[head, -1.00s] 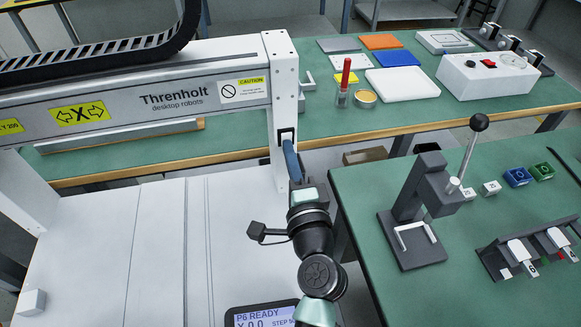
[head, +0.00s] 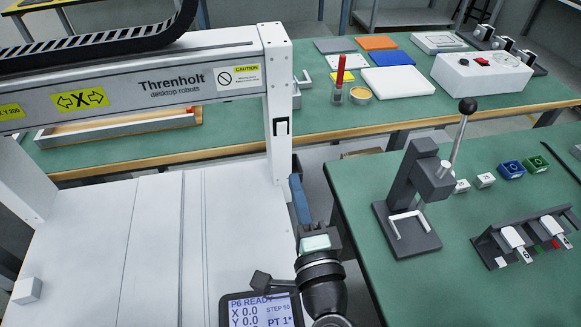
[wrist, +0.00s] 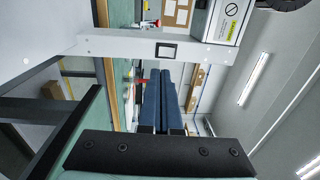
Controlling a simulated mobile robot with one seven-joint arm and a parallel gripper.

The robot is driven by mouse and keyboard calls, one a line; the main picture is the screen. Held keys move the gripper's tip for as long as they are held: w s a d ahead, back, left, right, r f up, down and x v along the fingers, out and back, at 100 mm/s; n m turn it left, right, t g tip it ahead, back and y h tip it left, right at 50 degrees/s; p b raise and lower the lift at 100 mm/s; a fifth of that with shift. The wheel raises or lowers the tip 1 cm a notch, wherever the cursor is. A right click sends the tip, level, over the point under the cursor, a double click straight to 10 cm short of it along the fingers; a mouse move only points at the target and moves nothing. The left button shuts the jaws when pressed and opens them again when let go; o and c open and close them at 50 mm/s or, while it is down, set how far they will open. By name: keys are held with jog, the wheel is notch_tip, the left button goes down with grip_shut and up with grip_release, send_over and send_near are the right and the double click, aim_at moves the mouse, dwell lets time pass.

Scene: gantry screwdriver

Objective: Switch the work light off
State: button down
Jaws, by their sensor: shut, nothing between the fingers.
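A small rocker switch with a dark frame (head: 281,126) sits on the front face of the white upright post of the gantry. It also shows in the wrist view (wrist: 165,51), just beyond my fingertips. No label reads on it, and I cannot tell which way it is set. The work light itself cannot be made out. My gripper (head: 296,180) has long blue fingers, shut and empty. In the head view the fingertips appear below the switch, apart from it. In the wrist view the fingers (wrist: 159,75) point toward the post.
The gantry beam (head: 150,90) runs left from the post (head: 279,160) over a white bed (head: 100,250). A green bench (head: 350,215) with a lever press (head: 410,200) is close on the right. Another bench lies behind.

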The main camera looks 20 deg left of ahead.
jog(key=shift+v, duration=1.85)
jog(key=shift+r, duration=0.1)
jog(key=shift+w, duration=0.1)
jog(key=w+d+r+n+t+h, duration=0.1)
jog(key=w+r+n+t, duration=0.15)
jog(key=r, duration=0.45)
jog(key=w+d+r+n+t+h, duration=0.1)
jog(key=r+n, duration=0.2)
jog(key=r, duration=0.5)
jog(key=w+d+r+n+t, duration=0.1)
jog(key=d+r+n, duration=0.15)
jog(key=r, duration=0.45)
jog(key=s+d+r+n+t+h, duration=0.1)
jog(key=s+d+r+t+h, duration=0.15)
jog(key=r, duration=0.55)
jog(key=s+d+r+n+t+h, duration=0.1)
jog(key=s+d+r+t+h, duration=0.2)
jog(key=r, duration=0.4)
jog(key=s+d+r+n+t+h, duration=0.1)
jog(key=s+r+t+h, duration=0.2)
jog(key=r, duration=0.5)
notch_tip(320, 180, up, 21)
jog(key=g+p, duration=0.1)
jog(key=p, duration=2)
jog(key=shift+s+p, duration=0.3)
jog(key=shift+s, duration=0.15)
jog(key=shift+a+r, duration=0.1)
